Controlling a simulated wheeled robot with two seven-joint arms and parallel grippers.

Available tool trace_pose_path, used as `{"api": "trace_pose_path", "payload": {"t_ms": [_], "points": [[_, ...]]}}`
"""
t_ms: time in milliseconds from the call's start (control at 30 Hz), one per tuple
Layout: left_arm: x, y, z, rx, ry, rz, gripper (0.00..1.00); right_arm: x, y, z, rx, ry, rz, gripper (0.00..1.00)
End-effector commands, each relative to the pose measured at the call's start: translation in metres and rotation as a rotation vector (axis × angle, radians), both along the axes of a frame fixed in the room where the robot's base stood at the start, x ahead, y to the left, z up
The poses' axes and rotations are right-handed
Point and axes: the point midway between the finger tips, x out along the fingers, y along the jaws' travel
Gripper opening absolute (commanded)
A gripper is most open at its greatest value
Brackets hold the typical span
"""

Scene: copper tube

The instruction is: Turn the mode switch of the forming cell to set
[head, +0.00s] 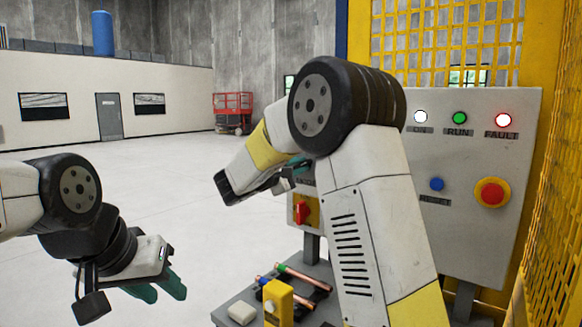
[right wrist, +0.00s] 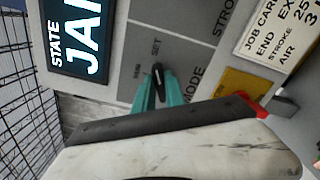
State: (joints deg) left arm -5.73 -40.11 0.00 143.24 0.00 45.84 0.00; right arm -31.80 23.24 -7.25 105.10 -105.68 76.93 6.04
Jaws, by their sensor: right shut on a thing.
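In the right wrist view the mode switch (right wrist: 157,72) is a small black knob on a grey panel, with MODE, SET and RUN lettered around it. Its visible end points up in the picture, towards the word SET. My right gripper (right wrist: 160,88) has its teal fingers shut on the knob, hiding its lower part. In the head view my right gripper (head: 292,172) is partly hidden by my right arm, which also covers the switch. My left gripper (head: 163,287) is at lower left, empty, its teal fingers apart.
A dark display (right wrist: 80,40) reads STATE and JA, cut off. A red rotary switch (head: 301,212) is below my right gripper. Copper tubes (head: 303,278) lie on the bench.

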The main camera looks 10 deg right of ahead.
Motion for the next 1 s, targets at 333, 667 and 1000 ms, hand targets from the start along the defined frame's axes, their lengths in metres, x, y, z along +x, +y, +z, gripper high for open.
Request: {"api": "trace_pose_path", "payload": {"t_ms": [333, 667, 1000], "points": [[0.0, 0.0, 0.0, 0.0, 0.0, 0.0, 0.36, 0.0, 0.0, -0.001, 0.002, 0.001, 0.0, 0.36], [0.0, 0.0, 0.0, 0.0, 0.0, 0.0, 0.36, -0.002, 0.002, 0.0, 0.001, 0.001, 0.0, 0.36], [0.0, 0.0, 0.0, 0.0, 0.0, 0.0, 0.36, -0.038, 0.04, 0.0, 0.001, 0.001, 0.004, 0.36]]}}
